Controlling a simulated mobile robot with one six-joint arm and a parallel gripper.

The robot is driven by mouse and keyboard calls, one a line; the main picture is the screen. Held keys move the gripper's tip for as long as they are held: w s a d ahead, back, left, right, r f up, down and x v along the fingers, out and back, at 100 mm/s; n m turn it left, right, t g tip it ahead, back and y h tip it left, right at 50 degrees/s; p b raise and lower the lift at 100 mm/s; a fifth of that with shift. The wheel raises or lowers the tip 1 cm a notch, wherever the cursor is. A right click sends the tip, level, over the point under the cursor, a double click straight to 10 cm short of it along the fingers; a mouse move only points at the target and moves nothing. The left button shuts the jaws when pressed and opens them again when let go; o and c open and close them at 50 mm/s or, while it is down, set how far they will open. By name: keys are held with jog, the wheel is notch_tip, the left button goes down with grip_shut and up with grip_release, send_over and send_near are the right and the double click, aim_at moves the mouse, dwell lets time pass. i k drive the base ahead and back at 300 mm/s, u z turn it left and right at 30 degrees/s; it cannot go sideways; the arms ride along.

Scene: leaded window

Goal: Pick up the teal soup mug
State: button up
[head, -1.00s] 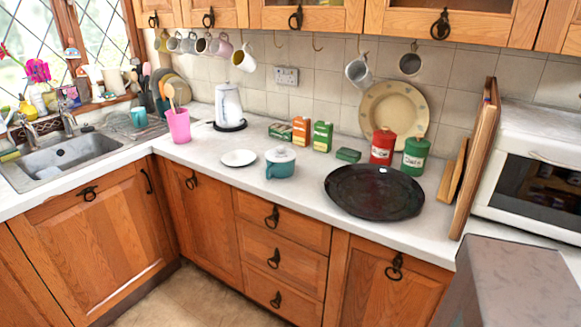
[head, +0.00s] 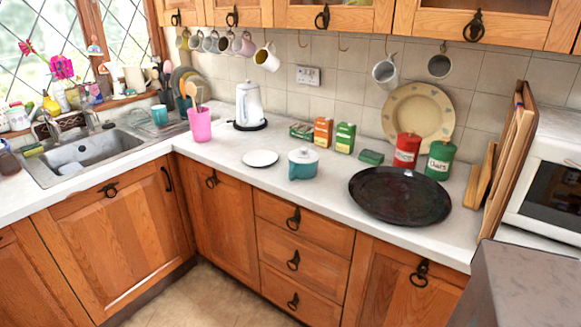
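The teal soup mug (head: 302,170) stands upright on the white countertop, near its front edge. Its handle points to the front left, and a whitish lid or top (head: 303,155) covers its opening. A white plate (head: 260,158) lies just to its left, apart from it. My gripper is not in view.
A large dark round tray (head: 400,196) lies to the mug's right. Red (head: 407,150) and green (head: 440,160) canisters and several small boxes (head: 323,132) stand behind. A pink tumbler (head: 200,124) with utensils stands left. A grey block-like shape (head: 530,285) fills the lower right corner.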

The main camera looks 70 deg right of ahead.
aim_at(300, 172)
jog(key=i, duration=0.9)
jog(key=z, duration=0.05)
